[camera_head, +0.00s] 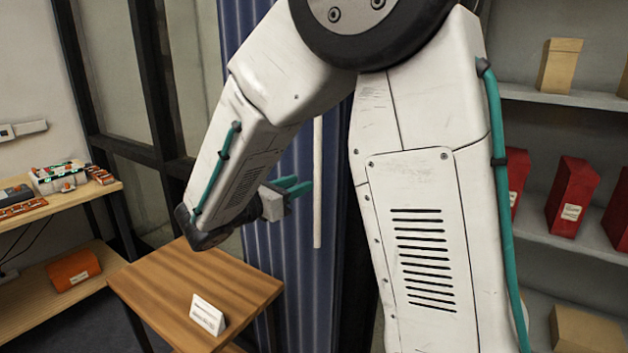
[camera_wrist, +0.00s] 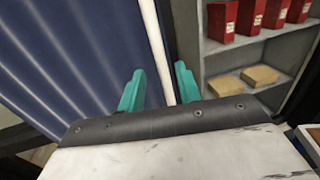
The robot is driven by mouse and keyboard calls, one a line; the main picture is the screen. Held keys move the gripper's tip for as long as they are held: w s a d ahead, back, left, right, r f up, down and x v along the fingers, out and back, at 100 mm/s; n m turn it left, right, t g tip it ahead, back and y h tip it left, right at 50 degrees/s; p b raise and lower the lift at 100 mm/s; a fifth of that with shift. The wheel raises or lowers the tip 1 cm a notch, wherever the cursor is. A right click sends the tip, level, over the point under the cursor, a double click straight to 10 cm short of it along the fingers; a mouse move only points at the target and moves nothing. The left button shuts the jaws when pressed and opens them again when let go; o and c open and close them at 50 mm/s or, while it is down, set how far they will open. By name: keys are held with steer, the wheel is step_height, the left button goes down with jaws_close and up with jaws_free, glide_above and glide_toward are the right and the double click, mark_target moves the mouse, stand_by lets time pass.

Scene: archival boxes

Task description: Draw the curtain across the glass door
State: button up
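The dark blue pleated curtain (camera_head: 290,250) hangs gathered behind my arm; it also fills the left of the wrist view (camera_wrist: 60,60). A slim white rod (camera_head: 318,190) hangs upright along the curtain's right part. Dark-framed glass panes (camera_head: 115,60), seemingly the glass door, stand left of the curtain, uncovered there. My gripper (camera_head: 298,186) points right, its teal fingertips close to the rod. In the wrist view my gripper (camera_wrist: 158,85) is open, and the white rod (camera_wrist: 155,45) runs in the gap between the fingers. I cannot tell whether either finger touches it.
A wooden side table (camera_head: 225,290) with a white folded card (camera_head: 208,314) stands below my gripper. A workbench (camera_head: 60,200) is at the left. Shelves (camera_head: 570,98) with red boxes (camera_head: 571,197) stand right.

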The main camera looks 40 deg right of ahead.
mark_target(315, 177)
steer(key=d, duration=0.5)
steer(key=w+d, duration=0.1)
steer(key=d, duration=0.1)
steer(key=shift+w+d, duration=0.1)
steer(key=shift+d, duration=0.05)
jaws_close()
